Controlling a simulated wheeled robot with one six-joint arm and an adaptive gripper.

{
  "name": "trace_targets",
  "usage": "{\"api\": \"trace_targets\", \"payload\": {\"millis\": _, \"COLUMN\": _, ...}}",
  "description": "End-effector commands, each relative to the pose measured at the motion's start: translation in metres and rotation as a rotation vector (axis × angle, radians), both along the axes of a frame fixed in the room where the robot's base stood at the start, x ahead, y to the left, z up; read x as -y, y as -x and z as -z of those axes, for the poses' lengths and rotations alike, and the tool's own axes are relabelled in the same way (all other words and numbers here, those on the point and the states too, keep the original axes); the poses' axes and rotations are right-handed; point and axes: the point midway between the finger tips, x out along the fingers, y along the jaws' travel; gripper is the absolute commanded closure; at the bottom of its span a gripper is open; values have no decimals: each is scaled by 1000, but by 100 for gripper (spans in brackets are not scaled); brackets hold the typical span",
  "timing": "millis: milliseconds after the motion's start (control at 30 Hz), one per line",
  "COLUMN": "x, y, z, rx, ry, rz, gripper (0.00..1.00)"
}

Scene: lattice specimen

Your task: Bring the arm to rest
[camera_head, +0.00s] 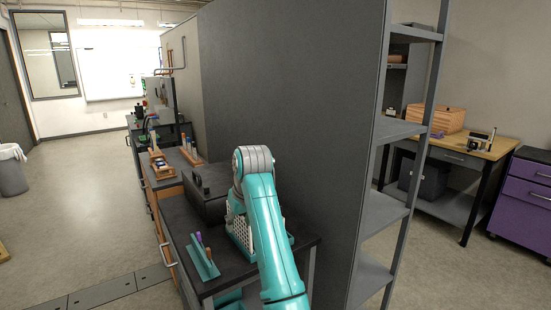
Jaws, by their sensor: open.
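My teal arm rises from the bottom edge of the head view to a grey joint and folds over the near dark bench (178,222). My gripper cannot be seen; the far end of the arm is hidden behind its own links. A pale lattice-like piece (240,235) shows beside the arm over the bench, partly covered by it. I cannot tell whether the arm touches it.
A black case (205,195) and a teal rack (203,262) with upright tools stand on the bench, close to my arm. A tall grey partition (290,110) and grey shelving (385,210) are at right. Open floor (80,200) lies left.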

Motion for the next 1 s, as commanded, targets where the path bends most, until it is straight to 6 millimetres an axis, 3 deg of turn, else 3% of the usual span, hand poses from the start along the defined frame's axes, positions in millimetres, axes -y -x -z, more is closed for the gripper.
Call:
{"api": "trace_targets", "payload": {"millis": 267, "x": 17, "y": 1, "z": 71, "rx": 37, "ry": -19, "rz": 39, "gripper": 55}}
{"api": "trace_targets", "payload": {"millis": 467, "x": 41, "y": 13, "z": 152, "rx": 88, "ry": -43, "rz": 84, "gripper": 55}}
{"api": "trace_targets", "payload": {"millis": 700, "x": 76, "y": 47, "z": 244, "rx": 162, "ry": -73, "rz": 145, "gripper": 55}}
{"api": "trace_targets", "payload": {"millis": 1000, "x": 123, "y": 113, "z": 335, "rx": 253, "ry": -105, "rz": 217, "gripper": 55}}
